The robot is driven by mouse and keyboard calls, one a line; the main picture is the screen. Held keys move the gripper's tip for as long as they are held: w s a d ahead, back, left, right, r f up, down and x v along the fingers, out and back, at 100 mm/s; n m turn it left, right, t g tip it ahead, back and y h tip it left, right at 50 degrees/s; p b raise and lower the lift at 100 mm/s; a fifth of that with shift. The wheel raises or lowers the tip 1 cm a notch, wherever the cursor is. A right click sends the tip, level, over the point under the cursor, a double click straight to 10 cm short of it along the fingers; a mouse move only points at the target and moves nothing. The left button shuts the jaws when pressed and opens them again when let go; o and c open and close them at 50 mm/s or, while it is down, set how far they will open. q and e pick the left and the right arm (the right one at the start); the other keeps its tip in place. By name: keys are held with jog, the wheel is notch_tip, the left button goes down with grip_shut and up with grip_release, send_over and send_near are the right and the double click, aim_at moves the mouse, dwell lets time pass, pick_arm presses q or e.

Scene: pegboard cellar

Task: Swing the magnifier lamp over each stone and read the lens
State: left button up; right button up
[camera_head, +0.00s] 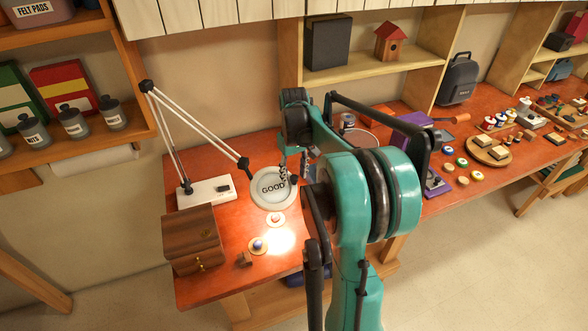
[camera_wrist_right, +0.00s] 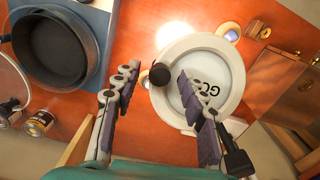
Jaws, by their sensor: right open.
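The magnifier lamp has a white base (camera_head: 205,191), a jointed arm and a round pale lens head (camera_head: 273,188). The lens reads "GOOD". Two pale discs lie on the red bench in front of it, one with a red stone (camera_head: 276,218), one with a dark blue stone (camera_head: 258,244). My right gripper (camera_head: 287,171) is open at the lens head's right edge. In the right wrist view the open fingers (camera_wrist_right: 157,73) stand either side of a dark knob on the lens rim (camera_wrist_right: 232,75); one finger overlaps the lens. I cannot tell whether they touch the knob. My left gripper is not in view.
A wooden box (camera_head: 191,239) stands at the bench's front left, with a small brown block (camera_head: 244,259) beside it. A round dark pan (camera_wrist_right: 55,50) and a can (camera_wrist_right: 38,123) lie on the other side of my gripper. A bright light spot falls beside the stones.

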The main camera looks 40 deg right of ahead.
notch_tip(320, 180, up, 12)
dwell(0.4)
dwell(0.4)
jog(key=s+a+f+n+t+b, duration=0.1)
jog(key=s+a+f+t+b, duration=0.2)
jog(key=a+f, duration=0.7)
jog(key=s+a+f+n+t+b, duration=0.1)
jog(key=s+a+f+t+b, duration=0.3)
jog(key=s+a+f, duration=0.6)
jog(key=a+b, duration=0.2)
jog(key=a, duration=0.3)
jog(key=shift+a+f+b, duration=0.3)
jog(key=shift+b, duration=0.1)
